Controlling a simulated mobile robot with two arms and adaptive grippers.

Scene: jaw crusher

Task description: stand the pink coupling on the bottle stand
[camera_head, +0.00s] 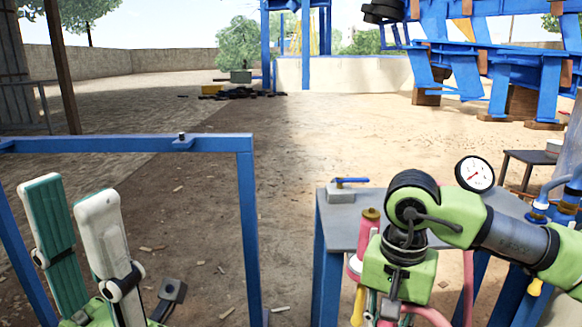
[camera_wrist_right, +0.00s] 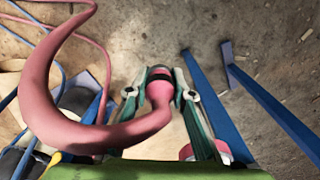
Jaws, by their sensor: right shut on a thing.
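The pink coupling (camera_wrist_right: 159,92), with a dark band near its tip, sits between the fingers of my right gripper (camera_wrist_right: 160,76) in the right wrist view. That gripper is shut on it, and a thick pink hose (camera_wrist_right: 45,85) curves from it. In the head view my right gripper's fingertips are hidden below the frame. A pink upright cylinder with a brass-coloured top (camera_head: 370,232) shows behind my right wrist; I cannot tell what it is. My left gripper (camera_head: 76,205) is open and empty at the lower left. I cannot identify the bottle stand for certain.
A grey table with blue legs (camera_head: 345,212) stands by my right arm, carrying a blue-handled valve (camera_head: 346,183). A round gauge (camera_head: 475,174) is behind the arm. A blue frame (camera_head: 246,210) crosses the left. Open dirt ground lies between. A blue machine (camera_head: 490,70) stands far right.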

